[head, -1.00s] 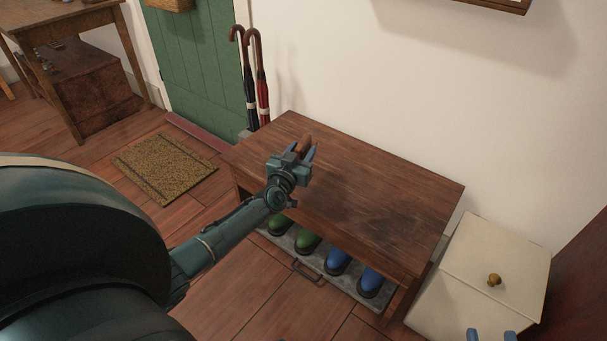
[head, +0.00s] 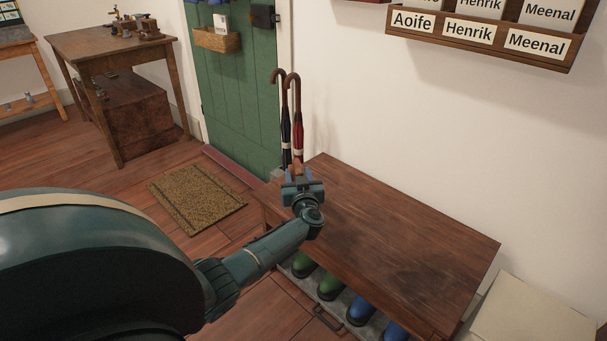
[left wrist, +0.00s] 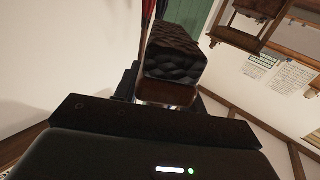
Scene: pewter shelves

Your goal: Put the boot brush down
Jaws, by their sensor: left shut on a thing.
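My left gripper (head: 300,178) is shut on the boot brush. In the head view only a small brown bit of the brush (head: 297,169) shows between the fingers. In the left wrist view the brush's dark bristles (left wrist: 174,52) face the camera, with its brown wooden body (left wrist: 166,94) between the fingers. In the head view the gripper appears over the left end of the dark wooden bench (head: 410,240), in front of the umbrellas. I cannot tell its height above the top. My right gripper is not in view.
The bench top is bare. Under it, green boots (head: 331,284) and blue boots (head: 360,311) stand on a grey tray (head: 291,283). Two umbrellas (head: 298,135) stand behind the bench's left end. A cream box (head: 530,312) is at right, a doormat (head: 197,196) at left.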

